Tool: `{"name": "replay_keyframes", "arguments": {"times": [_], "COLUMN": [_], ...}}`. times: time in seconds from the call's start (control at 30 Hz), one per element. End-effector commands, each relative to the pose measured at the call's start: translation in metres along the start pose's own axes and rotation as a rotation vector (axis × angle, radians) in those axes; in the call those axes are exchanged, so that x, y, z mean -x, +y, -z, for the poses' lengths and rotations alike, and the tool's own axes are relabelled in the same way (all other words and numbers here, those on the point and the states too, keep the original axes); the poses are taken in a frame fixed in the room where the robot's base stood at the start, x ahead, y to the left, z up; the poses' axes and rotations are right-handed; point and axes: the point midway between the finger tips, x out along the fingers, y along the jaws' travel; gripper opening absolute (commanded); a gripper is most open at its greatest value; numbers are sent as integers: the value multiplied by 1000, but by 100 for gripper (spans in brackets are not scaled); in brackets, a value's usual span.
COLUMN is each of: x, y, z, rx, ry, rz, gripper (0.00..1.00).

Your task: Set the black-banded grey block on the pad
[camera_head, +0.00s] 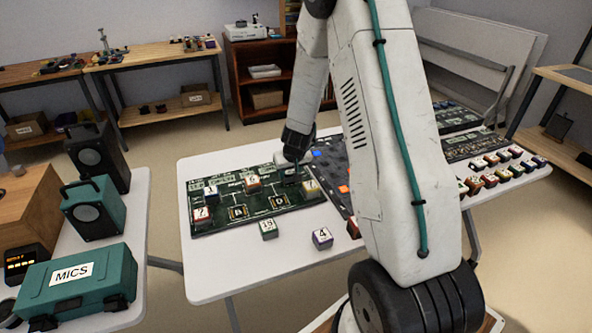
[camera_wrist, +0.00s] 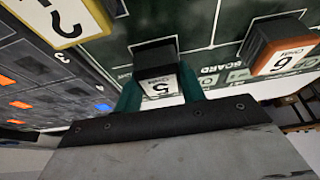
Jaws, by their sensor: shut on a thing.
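My gripper (camera_wrist: 160,95) has teal fingers and is shut on a dark-sided block (camera_wrist: 158,85) with a pale face marked 5. This fits the black-banded grey block. In the head view my gripper (camera_head: 290,168) is low over the far side of the green board (camera_head: 222,228), and the held block is mostly hidden there. I cannot tell whether it touches the board. I cannot tell which is the pad.
An orange-banded block (camera_wrist: 280,45) marked 6 stands right of my gripper, a yellow-banded one (camera_wrist: 68,20) left. A dark panel (camera_head: 335,165) lies right. Several blocks line the far right.

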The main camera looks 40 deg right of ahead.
Motion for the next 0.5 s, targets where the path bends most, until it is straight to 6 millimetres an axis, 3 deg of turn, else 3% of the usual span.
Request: {"name": "replay_keyframes", "arguments": {"times": [0.23, 0.27, 0.3, 0.5], "x": [-3, -2, -2, -2], "y": [0, 0, 0, 0], "z": [-1, -1, -1, -1], "rx": [-1, -1, 0, 0], "ry": [0, 0, 0, 0], "rz": [1, 1, 1, 1], "gripper": [12, 48, 59, 61]}}
